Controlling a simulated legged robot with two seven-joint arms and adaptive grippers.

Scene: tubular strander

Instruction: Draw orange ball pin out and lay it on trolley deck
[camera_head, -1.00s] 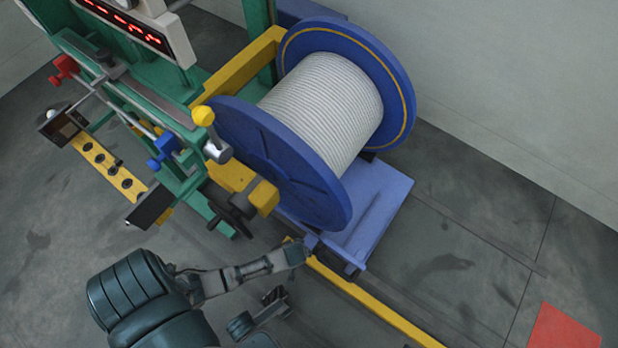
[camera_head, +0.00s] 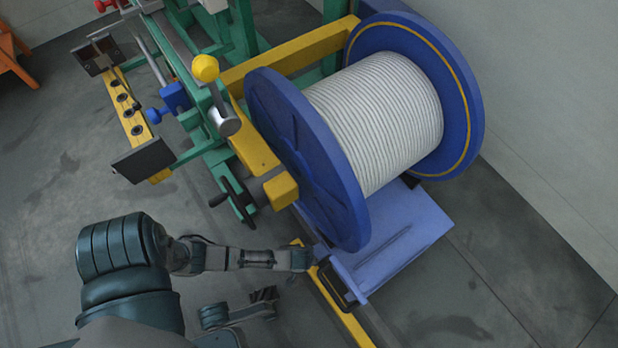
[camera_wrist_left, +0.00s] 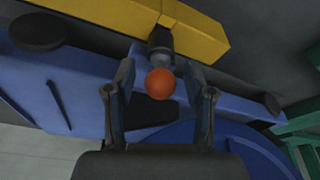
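The orange ball pin (camera_wrist_left: 160,84) shows in the left wrist view, its ball below a grey stem that meets a dark fitting on a yellow bar (camera_wrist_left: 185,28). My left gripper (camera_wrist_left: 160,76) is open, one finger on each side of the ball, with small gaps visible. In the head view my left gripper (camera_head: 308,259) is at the near edge of the blue trolley deck (camera_head: 410,235) and the ball cannot be made out. The deck also shows in the wrist view (camera_wrist_left: 75,85).
A blue reel (camera_head: 310,165) wound with white strand stands over the deck. A green machine frame (camera_head: 225,125) with a yellow-knobbed lever (camera_head: 206,68) and handwheel (camera_head: 235,200) stands left of it. A yellow floor rail (camera_head: 340,310) runs below. The deck's right part looks bare.

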